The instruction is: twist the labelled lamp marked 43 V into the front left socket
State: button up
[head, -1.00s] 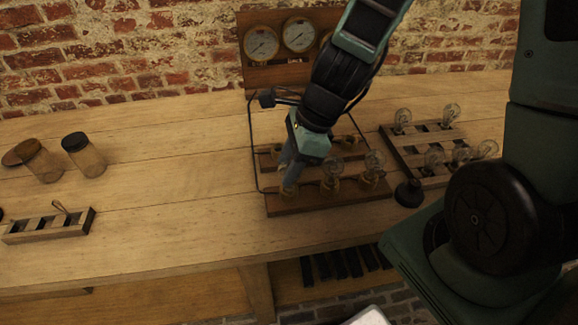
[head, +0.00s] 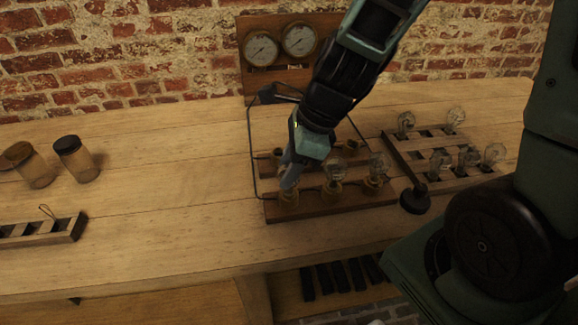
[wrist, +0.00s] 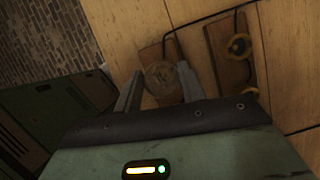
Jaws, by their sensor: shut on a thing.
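The socket board (head: 330,208) lies on the bench with brass sockets in rows. My gripper (head: 287,183) points down at the front left socket (head: 289,199), with its fingers just above it. In the wrist view, my gripper's fingers (wrist: 160,88) are on either side of a round glass lamp (wrist: 162,75), seen from its top, and shut on it. The fingers hide most of this lamp in the head view. Its label cannot be read, and I cannot tell how deep it sits. A glass lamp stands in the front middle socket (head: 333,189) and another in the front right socket (head: 374,183).
A slatted rack (head: 420,171) with several glass lamps stands right of the board, with a black knob-like object (head: 415,199) at its near corner. Gauges (head: 261,48) stand behind the board. Jars (head: 76,160) and a small slotted rack (head: 40,231) are at left. The bench between is clear.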

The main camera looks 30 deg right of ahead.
jog(key=shift+a+f+m+t+h+b, duration=0.15)
jog(key=shift+m+t+h+b, duration=0.2)
jog(key=shift+m+b, duration=1.1)
jog(key=shift+m+t+h+b, duration=0.25)
jog(key=shift+m+t+b, duration=0.1)
jog(key=shift+m+b, duration=0.7)
jog(key=o, duration=1.2)
